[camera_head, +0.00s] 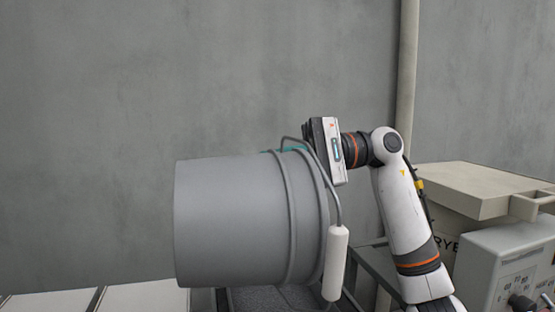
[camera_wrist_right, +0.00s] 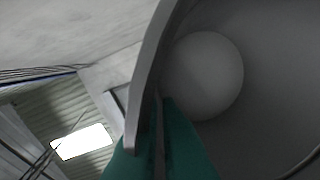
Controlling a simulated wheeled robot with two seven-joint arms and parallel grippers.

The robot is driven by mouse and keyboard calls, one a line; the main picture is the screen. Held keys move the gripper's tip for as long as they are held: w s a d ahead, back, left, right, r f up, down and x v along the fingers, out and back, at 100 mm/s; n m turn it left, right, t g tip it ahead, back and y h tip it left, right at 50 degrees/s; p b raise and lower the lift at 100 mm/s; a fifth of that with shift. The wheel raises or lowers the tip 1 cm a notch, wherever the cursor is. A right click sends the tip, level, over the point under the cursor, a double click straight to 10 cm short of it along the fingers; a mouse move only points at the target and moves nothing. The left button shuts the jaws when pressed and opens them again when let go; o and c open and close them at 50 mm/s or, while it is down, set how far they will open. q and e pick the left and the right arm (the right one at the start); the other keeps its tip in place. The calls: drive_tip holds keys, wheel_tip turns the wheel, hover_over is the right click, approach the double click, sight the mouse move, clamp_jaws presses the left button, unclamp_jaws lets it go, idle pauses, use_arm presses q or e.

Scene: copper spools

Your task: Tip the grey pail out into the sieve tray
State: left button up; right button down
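The grey pail (camera_head: 235,220) lies tipped on its side in the air in the head view, closed end left and rim end right. Its wire handle hangs down at the rim end with a white grip (camera_head: 337,262). My right gripper (camera_head: 288,150) is at the top of the pail near the rim. In the right wrist view its teal fingers (camera_wrist_right: 158,125) stand on either side of the pail wall (camera_wrist_right: 155,75). A pale round thing (camera_wrist_right: 205,75) shows inside the pail. A dark grey, mesh-like surface (camera_head: 262,299) under the pail may be the sieve tray; most is hidden. My left gripper is out of view.
A beige lidded box (camera_head: 455,215) and a grey control box with a dial (camera_head: 510,265) stand at the right, beside my right arm. Pale panels (camera_head: 145,298) lie at the lower left. A concrete wall (camera_head: 120,80) with a vertical pipe (camera_head: 406,70) is behind.

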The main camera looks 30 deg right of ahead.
drive_tip(key=shift+r+p, duration=0.2)
drive_tip(key=shift+p, duration=0.2)
drive_tip(key=h+p, duration=0.2)
drive_tip(key=p, duration=0.1)
drive_tip(key=shift+r+g+p, duration=0.3)
drive_tip(key=h+p, duration=0.2)
drive_tip(key=p, duration=0.1)
drive_tip(key=g+h+p, duration=0.1)
drive_tip(key=h+p, duration=0.1)
drive_tip(key=p, duration=0.1)
drive_tip(key=h+p, duration=0.2)
drive_tip(key=p, duration=0.2)
drive_tip(key=shift+r, duration=0.25)
drive_tip(key=h+p, duration=0.2)
drive_tip(key=p, duration=0.1)
drive_tip(key=g+h+p, duration=0.1)
drive_tip(key=h+p, duration=0.1)
drive_tip(key=p, duration=0.1)
drive_tip(key=g+h+p, duration=0.1)
drive_tip(key=h+p, duration=0.1)
drive_tip(key=p, duration=0.2)
drive_tip(key=shift+r, duration=0.35)
drive_tip(key=h+p, duration=0.3)
drive_tip(key=p, duration=0.3)
drive_tip(key=shift+r+g+p, duration=0.15)
drive_tip(key=shift+g+p, duration=0.15)
drive_tip(key=shift+g, duration=0.1)
drive_tip(key=shift+h+p, duration=0.5)
drive_tip(key=shift+f, duration=0.25)
